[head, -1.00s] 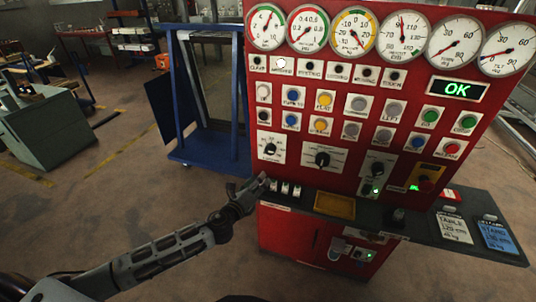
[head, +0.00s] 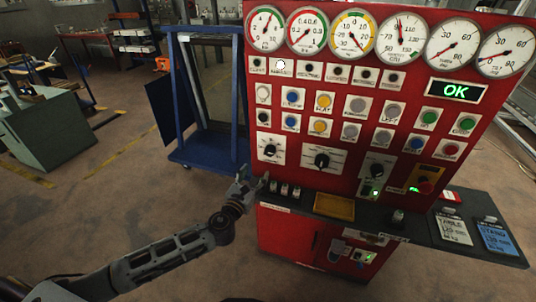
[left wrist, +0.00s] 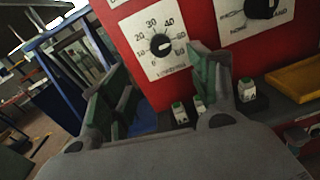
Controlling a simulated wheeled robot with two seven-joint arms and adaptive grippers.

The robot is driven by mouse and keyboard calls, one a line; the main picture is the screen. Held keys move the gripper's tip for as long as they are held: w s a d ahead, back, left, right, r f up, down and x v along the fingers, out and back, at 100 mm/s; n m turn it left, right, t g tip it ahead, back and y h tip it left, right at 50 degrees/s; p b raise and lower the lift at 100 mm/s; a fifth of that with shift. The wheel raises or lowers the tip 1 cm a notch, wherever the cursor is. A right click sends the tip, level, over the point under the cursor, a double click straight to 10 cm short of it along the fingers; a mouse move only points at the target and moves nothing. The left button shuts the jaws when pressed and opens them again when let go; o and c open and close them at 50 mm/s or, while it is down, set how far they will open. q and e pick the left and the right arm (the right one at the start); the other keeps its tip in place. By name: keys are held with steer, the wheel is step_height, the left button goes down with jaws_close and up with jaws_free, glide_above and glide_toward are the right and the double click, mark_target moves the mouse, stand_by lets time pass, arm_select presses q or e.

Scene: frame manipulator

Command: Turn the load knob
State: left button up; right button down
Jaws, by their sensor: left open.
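The load knob (head: 270,150) is a black round knob on a white scale plate at the lower left of the red panel. My left gripper (head: 246,178) is open and empty, just below and left of the knob in the head view. In the left wrist view its two fingers (left wrist: 158,82) stand apart, with the knob beyond and above them, not touched. My right gripper is not in view.
A larger black selector knob (head: 322,160) sits to the right. Small switches (head: 285,189) stand on the dark ledge below, beside a yellow tray (head: 334,206). Gauges line the panel's top. A blue frame cart (head: 207,155) stands to the left; floor before it is clear.

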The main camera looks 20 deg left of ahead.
arm_select(q)
glide_toward(269, 152)
steer(key=shift+w+d+r+p, duration=0.1)
steer(key=shift+w+p, duration=0.3)
steer(key=shift+w, duration=2.25)
steer(key=shift+w+d, duration=0.15)
steer(key=shift+w, duration=1.7)
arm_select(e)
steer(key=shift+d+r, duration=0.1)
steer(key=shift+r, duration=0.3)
arm_select(q)
steer(key=shift+c, duration=0.4)
